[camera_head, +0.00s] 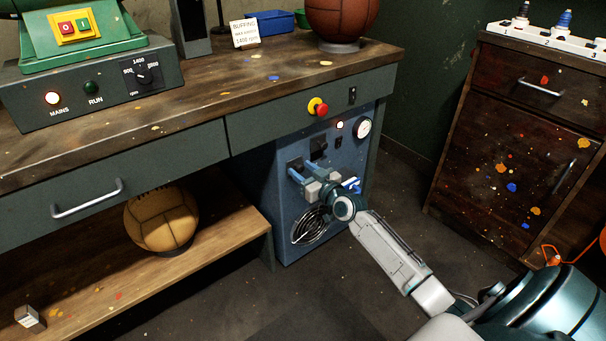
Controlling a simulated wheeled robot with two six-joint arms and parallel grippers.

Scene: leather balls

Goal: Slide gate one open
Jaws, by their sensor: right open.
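The blue machine cabinet (282,215) stands under the right end of the workbench. Its front carries a small dark square fitting (318,148) high up and another behind my fingers. No label reading gate one can be made out. A small blue and white part (352,185) shows right of the wrist. My left gripper is out of view.
A red stop button (317,106) sits on the bench edge above. A paint-spotted drawer cabinet (505,165) stands right. Open floor lies between them. A tan ball (161,220) rests on the lower shelf.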

